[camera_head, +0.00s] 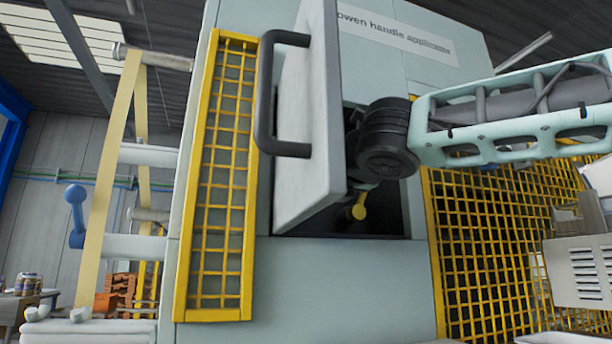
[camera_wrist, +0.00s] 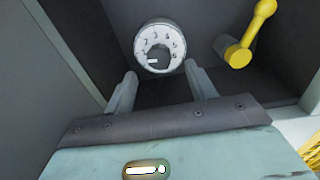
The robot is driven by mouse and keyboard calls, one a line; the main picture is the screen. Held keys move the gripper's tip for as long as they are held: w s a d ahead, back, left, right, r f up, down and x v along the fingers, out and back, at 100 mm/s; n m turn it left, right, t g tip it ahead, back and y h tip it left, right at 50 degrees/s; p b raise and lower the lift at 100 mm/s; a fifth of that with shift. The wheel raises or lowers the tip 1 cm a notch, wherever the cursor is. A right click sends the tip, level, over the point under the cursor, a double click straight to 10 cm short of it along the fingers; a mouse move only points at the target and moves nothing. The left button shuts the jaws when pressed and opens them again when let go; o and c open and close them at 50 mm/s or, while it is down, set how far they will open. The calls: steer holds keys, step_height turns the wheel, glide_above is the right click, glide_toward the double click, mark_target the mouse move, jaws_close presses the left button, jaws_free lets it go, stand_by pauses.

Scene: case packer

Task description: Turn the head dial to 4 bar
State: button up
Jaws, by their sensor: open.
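The head dial (camera_wrist: 159,46) shows in the wrist view at the upper middle, inside the machine's recess. It has a white face with black numbers around a dark centre and a small white mark at the centre's left side. The setting cannot be read for sure. My gripper (camera_wrist: 161,77) is open, with one finger at the lower left and one at the lower right of the dial. No contact with the dial can be made out. In the head view the dial and the fingers are hidden behind my wrist and the open door.
A yellow lever (camera_wrist: 239,55) stands right of the dial; it also shows in the head view (camera_head: 359,208). The open door (camera_head: 305,120) with a dark handle (camera_head: 266,95) stands left of my wrist. Recess walls enclose my gripper. Yellow mesh guards (camera_head: 480,250) flank the machine.

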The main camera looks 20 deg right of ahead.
steer(key=shift+w+a+p, duration=0.15)
steer(key=shift+w+p, duration=0.25)
steer(key=shift+w, duration=2.7)
steer(key=c, duration=1)
